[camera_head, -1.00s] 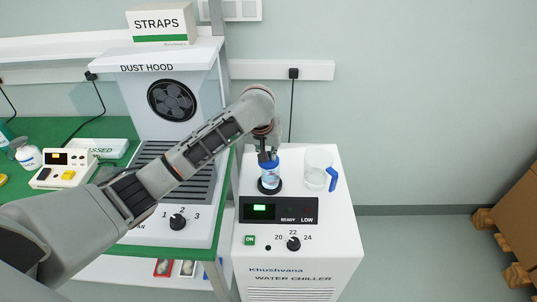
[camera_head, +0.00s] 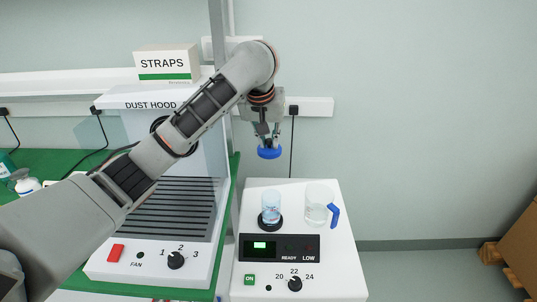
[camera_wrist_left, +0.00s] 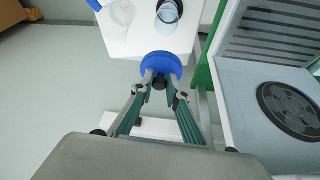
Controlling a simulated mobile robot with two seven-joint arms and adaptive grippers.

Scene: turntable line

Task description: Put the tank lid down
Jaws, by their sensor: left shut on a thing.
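The blue tank lid (camera_head: 269,153) is in my left gripper (camera_head: 267,140), held in the air above and behind the open tank. In the left wrist view the lid (camera_wrist_left: 161,65) sits between the fingertips of the left gripper (camera_wrist_left: 159,84), which are shut on its dark knob. The clear tank (camera_head: 271,207) stands uncovered in a black ring on top of the white water chiller (camera_head: 249,212); its open top also shows in the left wrist view (camera_wrist_left: 168,14). My right gripper is not in view.
A clear jug (camera_head: 317,205) with a blue handle stands right of the tank. The dust hood (camera_head: 150,255) is on the green bench to the left. The chiller's top has some bare room around the tank and jug.

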